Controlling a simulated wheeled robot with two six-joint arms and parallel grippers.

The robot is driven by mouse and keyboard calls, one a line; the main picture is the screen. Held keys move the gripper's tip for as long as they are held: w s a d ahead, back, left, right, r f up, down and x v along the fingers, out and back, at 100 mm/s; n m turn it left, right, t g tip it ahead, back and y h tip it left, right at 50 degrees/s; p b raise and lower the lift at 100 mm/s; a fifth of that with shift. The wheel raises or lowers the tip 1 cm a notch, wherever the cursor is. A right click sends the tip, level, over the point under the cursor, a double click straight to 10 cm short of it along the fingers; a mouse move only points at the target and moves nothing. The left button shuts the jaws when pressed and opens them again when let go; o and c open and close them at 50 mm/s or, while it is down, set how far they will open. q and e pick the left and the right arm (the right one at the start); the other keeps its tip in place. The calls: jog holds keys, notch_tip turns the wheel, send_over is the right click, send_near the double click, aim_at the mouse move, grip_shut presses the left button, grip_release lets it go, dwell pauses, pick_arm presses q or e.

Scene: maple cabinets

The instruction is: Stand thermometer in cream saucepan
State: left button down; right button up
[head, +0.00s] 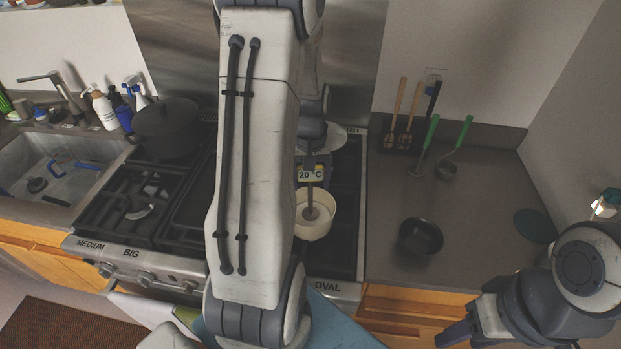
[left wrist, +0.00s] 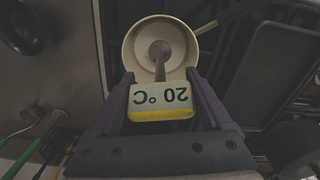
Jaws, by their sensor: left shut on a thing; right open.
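The thermometer has a display block reading 20 °C (head: 311,174), a thin dark stem and a round grey foot. The cream saucepan (head: 322,228) sits on the right part of the stove. My left gripper (head: 313,162) is shut on the display block, above the pan. In the left wrist view, the fingers (left wrist: 160,88) flank the thermometer (left wrist: 161,97), and its stem runs into the cream saucepan (left wrist: 133,42). The foot appears inside the rim; I cannot tell whether it touches the pan's floor. My right gripper (head: 458,336) is open and empty at the lower right, partly cut off.
A black pot (head: 166,128) stands on the stove's back left. A small black bowl (head: 421,237) and a dark green disc (head: 535,226) lie on the right counter. The sink (head: 55,170) is far left.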

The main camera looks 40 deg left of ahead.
pick_arm(q)
jog(key=shift+f+b, duration=0.7)
jog(key=shift+f, duration=0.65)
grip_release()
notch_tip(320, 180, up, 10)
jog(key=shift+r+b, duration=0.25)
jog(key=shift+b, duration=0.75)
jog(key=shift+d, duration=0.1)
